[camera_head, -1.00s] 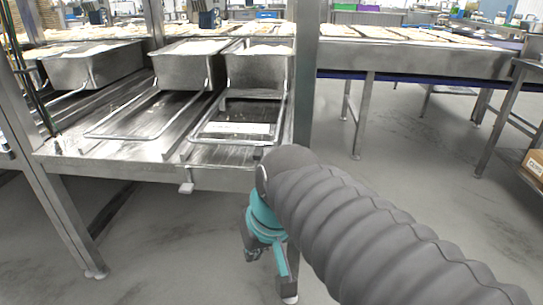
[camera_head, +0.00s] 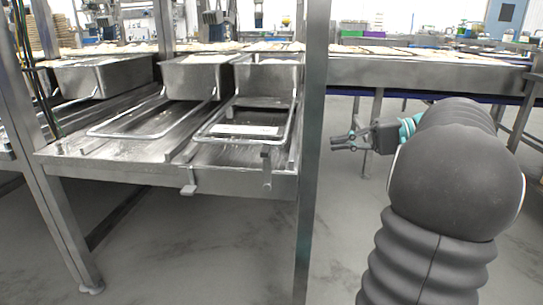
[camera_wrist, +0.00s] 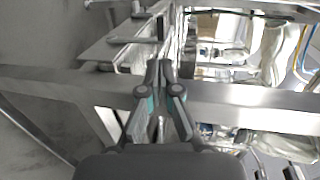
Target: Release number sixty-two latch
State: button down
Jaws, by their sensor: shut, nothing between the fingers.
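Two small metal latch tabs show on the front edge of the steel bench: one (camera_head: 189,187) left of centre and one (camera_head: 267,168) near the right corner. I cannot read a number on either, so I cannot tell which is sixty-two. My gripper (camera_head: 336,143) is right of the bench's upright post, apart from both tabs. It is shut and empty, pointing left. In the wrist view the closed fingertips (camera_wrist: 160,66) show in front of a metal bar (camera_wrist: 235,95); whether they touch it is unclear.
Metal bins (camera_head: 195,80) of pale food stand on the bench behind wire frames (camera_head: 150,122). The upright post (camera_head: 314,200) stands between my gripper and the tabs. A long conveyor table (camera_head: 430,72) runs behind. The floor (camera_head: 340,240) in front is clear.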

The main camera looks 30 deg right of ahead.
aim_at(268, 150)
jog(key=shift+s+d+r, duration=0.1)
jog(key=shift+d, duration=0.15)
jog(key=b+x, duration=0.1)
jog(key=x, duration=1.3)
jog(key=shift+a+r, duration=0.1)
jog(key=shift+r, duration=0.05)
